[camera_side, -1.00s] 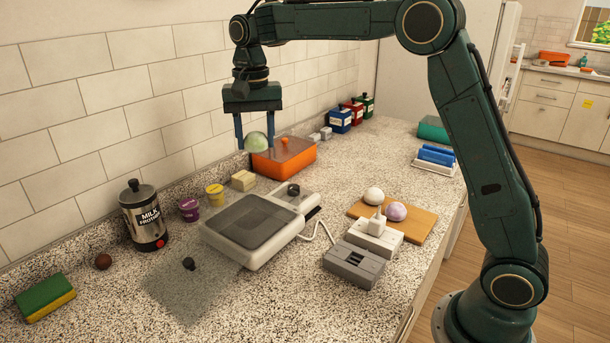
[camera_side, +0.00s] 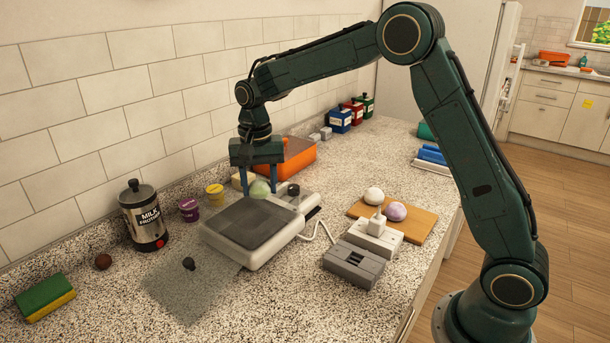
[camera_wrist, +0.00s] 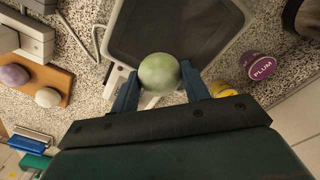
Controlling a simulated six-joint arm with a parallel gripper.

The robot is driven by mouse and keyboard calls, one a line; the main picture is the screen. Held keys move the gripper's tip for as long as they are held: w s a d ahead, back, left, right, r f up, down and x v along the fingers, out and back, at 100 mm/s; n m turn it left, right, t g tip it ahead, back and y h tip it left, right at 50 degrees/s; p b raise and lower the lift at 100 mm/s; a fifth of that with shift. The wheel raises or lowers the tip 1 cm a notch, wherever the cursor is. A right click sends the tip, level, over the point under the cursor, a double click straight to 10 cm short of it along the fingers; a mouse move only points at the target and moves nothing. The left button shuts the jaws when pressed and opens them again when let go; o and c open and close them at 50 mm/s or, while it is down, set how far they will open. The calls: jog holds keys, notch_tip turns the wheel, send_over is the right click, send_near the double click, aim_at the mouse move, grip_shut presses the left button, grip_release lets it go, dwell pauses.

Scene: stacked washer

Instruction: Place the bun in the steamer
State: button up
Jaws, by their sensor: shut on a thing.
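My gripper (camera_side: 259,187) is shut on a pale green bun (camera_side: 260,189). It holds the bun low at the back edge of a white appliance with a dark recessed top (camera_side: 250,223), which looks like the steamer. In the wrist view the bun (camera_wrist: 160,73) sits between my gripper's two blue fingertips (camera_wrist: 160,84), in front of the dark tray (camera_wrist: 172,30). I cannot tell whether the bun touches the appliance. A see-through square lid with a black knob (camera_side: 190,285) lies flat on the counter at its front left. A white bun (camera_side: 374,195) and a lilac bun (camera_side: 396,211) rest on a wooden board (camera_side: 418,225).
An orange box (camera_side: 300,160) stands close behind my gripper. A milk frother (camera_side: 143,215), a purple tub (camera_side: 189,209) and a yellow tub (camera_side: 215,195) stand left. A grey block (camera_side: 354,264) and a cable are on the right. The front counter is mostly clear.

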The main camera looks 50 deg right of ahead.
aim_at(261, 198)
jog(key=shift+f, duration=1.85)
jog(key=shift+f, duration=0.1)
jog(key=o, duration=0.7)
notch_tip(261, 198, up, 11)
jog(key=shift+r, duration=0.65)
jog(key=shift+s, duration=0.1)
